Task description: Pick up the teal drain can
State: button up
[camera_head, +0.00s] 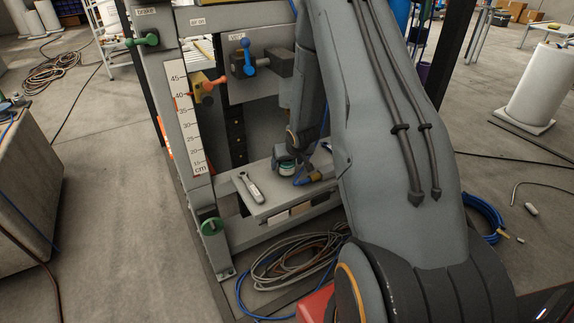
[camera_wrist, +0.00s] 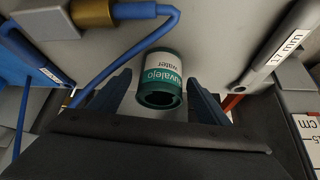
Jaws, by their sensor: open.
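The teal drain can (camera_wrist: 160,80) stands on a light grey shelf, with a white and teal label facing the wrist camera. In the wrist view it sits between the two blue-grey fingers of my gripper (camera_wrist: 158,92), with a gap visible on each side. The fingers are open. In the head view the can (camera_head: 286,168) is small and partly hidden by my arm, and my gripper there is mostly hidden too.
A wrench marked 17 mm (camera_wrist: 282,45) lies on the shelf (camera_head: 262,207) to the can's left in the head view. A blue tube with a brass fitting (camera_wrist: 92,12) runs close to the can. Coiled hoses (camera_head: 296,262) lie on the floor below.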

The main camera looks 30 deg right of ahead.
jog(key=shift+w+f, duration=0.3)
jog(key=shift+f, duration=0.15)
jog(key=shift+c, duration=0.5)
jog(key=c, duration=1.2)
jog(key=shift+c, duration=0.2)
jog(key=shift+r, duration=0.1)
